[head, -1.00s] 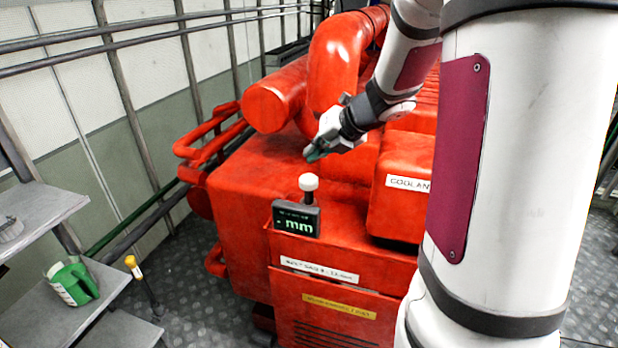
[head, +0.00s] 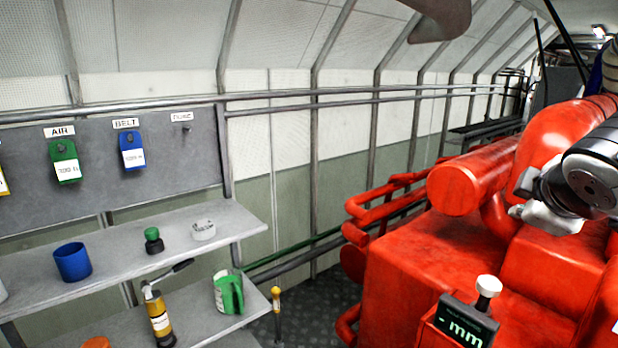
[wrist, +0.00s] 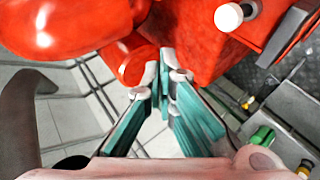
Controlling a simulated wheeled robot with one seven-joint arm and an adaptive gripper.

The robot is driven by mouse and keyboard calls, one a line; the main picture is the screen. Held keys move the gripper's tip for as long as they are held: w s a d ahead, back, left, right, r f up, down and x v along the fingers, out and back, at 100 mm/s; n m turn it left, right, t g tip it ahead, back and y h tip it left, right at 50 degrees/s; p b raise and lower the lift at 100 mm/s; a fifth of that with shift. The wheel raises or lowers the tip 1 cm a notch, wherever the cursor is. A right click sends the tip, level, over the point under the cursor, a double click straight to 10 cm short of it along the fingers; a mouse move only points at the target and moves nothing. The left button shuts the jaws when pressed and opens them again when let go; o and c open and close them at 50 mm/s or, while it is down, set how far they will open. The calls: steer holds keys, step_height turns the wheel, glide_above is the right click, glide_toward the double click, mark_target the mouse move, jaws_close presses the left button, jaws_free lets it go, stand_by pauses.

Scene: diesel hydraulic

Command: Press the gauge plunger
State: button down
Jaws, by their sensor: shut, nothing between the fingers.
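The gauge (head: 466,325) is a dark box with a lit "- mm" display on the red machine, at the lower right of the head view. Its plunger (head: 488,288) has a white round cap and stands upright beside the display. In the wrist view the white plunger cap (wrist: 229,16) is at the top, right of the fingertips. My gripper (wrist: 165,76) has teal finger pads, is shut and empty, and is clear of the plunger. In the head view only its pale part (head: 548,217) shows, above and right of the plunger; its fingertips are not clear there.
The red machine's pipe (head: 462,188) and body block the right side. A grey shelf (head: 130,252) at left holds a blue cup (head: 73,262), a green-and-black item (head: 154,240) and a white roll (head: 203,229). A green jug (head: 229,293) stands on the lower shelf.

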steer(key=s+a+f+m+g+y, duration=0.2)
steer(key=s+a+f+m, duration=0.1)
steer(key=s+a, duration=0.4)
steer(key=s+a+f+m+g+y, duration=0.2)
steer(key=s+a+f+m, duration=0.1)
steer(key=s+a+m, duration=0.3)
steer(key=shift+s+a+f+y+b, duration=0.35)
steer(key=shift+s+a+y+b, duration=0.1)
steer(key=shift+s+a, duration=0.75)
steer(key=shift+d, duration=0.1)
